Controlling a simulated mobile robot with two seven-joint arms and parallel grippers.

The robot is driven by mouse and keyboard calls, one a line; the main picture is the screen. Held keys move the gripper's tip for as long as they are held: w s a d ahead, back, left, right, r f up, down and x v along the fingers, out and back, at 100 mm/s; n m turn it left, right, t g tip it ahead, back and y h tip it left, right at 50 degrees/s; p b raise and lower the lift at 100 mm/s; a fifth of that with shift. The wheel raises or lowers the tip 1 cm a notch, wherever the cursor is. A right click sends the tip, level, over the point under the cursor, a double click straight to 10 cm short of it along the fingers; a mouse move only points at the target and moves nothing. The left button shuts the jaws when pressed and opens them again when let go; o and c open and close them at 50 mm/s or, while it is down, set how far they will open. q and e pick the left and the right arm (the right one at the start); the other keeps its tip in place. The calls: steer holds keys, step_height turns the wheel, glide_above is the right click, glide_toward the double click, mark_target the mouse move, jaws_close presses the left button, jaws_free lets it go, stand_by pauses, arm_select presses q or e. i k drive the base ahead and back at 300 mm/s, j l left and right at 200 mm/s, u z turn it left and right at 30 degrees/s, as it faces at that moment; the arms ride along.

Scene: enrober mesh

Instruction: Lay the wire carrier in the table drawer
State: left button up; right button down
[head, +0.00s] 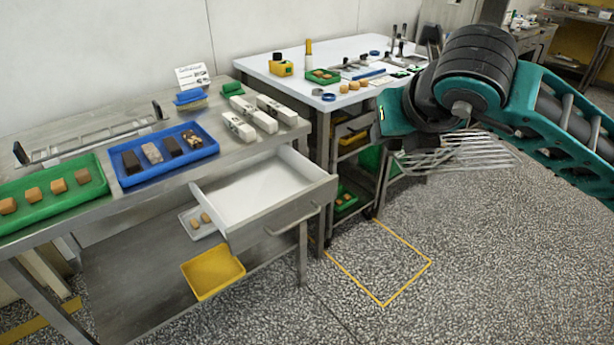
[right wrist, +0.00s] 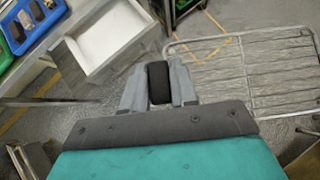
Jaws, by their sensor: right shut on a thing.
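The wire carrier (head: 465,153), a flat grid of metal wires, hangs in the air below my right wrist in the head view. It also shows at the right of the right wrist view (right wrist: 245,75). My right gripper (right wrist: 160,85) is shut on it; a dark part shows between the fingers. In the head view the fingers are mostly hidden by my wrist. The table drawer (head: 262,190) is pulled open, with a white, empty inside. It also shows at upper left in the right wrist view (right wrist: 108,38). The carrier is to the right of the drawer, apart from it. My left gripper is out of view.
The steel table (head: 237,152) carries a green tray (head: 98,187) and a blue tray (head: 128,178) with small blocks, plus white bars (head: 268,112). A yellow bin (head: 213,272) is on the shelf below. A white-topped table (head: 300,85) stands behind. Floor right of the drawer is clear.

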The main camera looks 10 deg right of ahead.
mark_target(261, 196)
steer(key=i+j+z, duration=0.1)
steer(key=z, duration=0.35)
steer(key=i+j+z, duration=0.2)
steer(key=z, duration=0.25)
steer(key=i+j, duration=0.05)
